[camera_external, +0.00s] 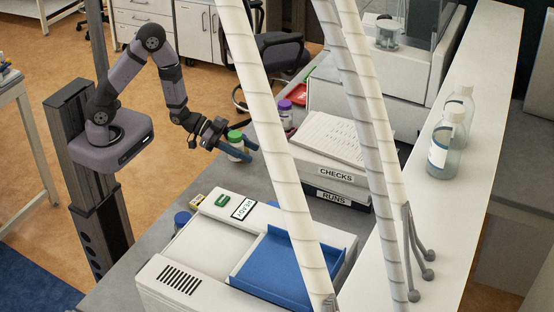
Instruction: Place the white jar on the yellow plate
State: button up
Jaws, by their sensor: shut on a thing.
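The white jar (236,150) with a green lid is between the blue-tipped fingers of my gripper (241,149). My gripper is shut on it and holds it over the grey bench, left of the large pale slanted tube. The jar looks close to upright; its height above the bench is hard to tell. I cannot make out a yellow plate. A small yellow object (197,202) shows behind the white machine, partly hidden, and I cannot tell what it is.
A white machine with a blue tray (273,268) fills the front of the bench. A purple-lidded jar (285,108) and a blue-lidded one (182,219) are nearby. Large pale tubes (265,100) cross the view.

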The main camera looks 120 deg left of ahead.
jog(key=shift+r, duration=0.45)
